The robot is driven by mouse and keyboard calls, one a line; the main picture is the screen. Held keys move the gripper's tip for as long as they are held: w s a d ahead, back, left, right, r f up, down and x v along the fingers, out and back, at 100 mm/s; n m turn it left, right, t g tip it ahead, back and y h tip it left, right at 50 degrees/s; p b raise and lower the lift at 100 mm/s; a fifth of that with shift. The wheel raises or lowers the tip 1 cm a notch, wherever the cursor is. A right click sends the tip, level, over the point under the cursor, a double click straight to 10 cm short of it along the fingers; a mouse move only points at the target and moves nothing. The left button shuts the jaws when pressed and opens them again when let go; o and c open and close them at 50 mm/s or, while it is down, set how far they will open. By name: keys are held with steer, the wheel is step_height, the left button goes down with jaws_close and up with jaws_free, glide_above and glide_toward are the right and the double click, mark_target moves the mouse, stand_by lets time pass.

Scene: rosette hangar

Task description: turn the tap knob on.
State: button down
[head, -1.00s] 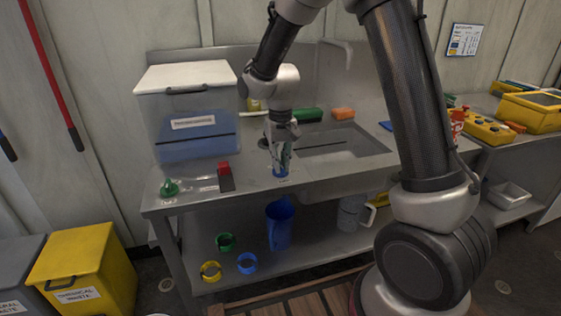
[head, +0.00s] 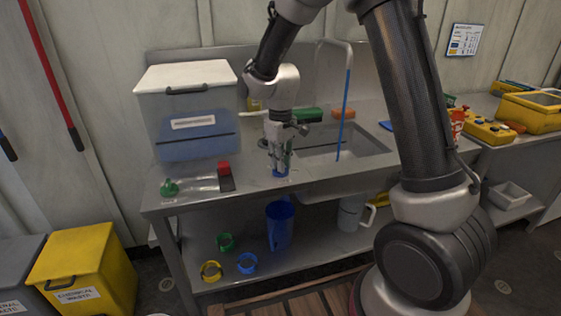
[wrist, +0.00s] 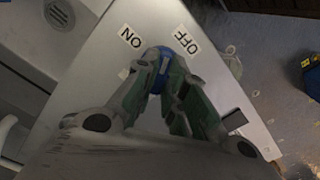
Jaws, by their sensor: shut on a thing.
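The blue tap knob (wrist: 158,58) sits on the steel counter, between an ON label (wrist: 131,37) and an OFF label (wrist: 186,40) in the wrist view. My gripper (wrist: 160,82) is shut on the knob from above, its fingers covering much of it. In the head view, my gripper (head: 278,165) is at the counter's front, with a little of the blue knob (head: 281,174) showing below the fingertips. The tall curved tap (head: 319,75) stands behind the sink. A blue stream of water (head: 344,112) falls from its spout into the sink basin (head: 340,146).
A clear lidded box (head: 190,85) stands left of my gripper. A red-topped item (head: 224,170) and a green-ended flask (head: 170,187) lie on the counter's left. Green (head: 308,114) and orange (head: 343,113) blocks sit behind the sink. A blue jug (head: 280,226) stands on the lower shelf.

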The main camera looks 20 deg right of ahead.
steer(key=n, duration=1.1)
steer(key=shift+n, duration=0.4)
stand_by(0.3)
steer(key=c, duration=1.5)
jaws_free()
step_height(320, 180, up, 12)
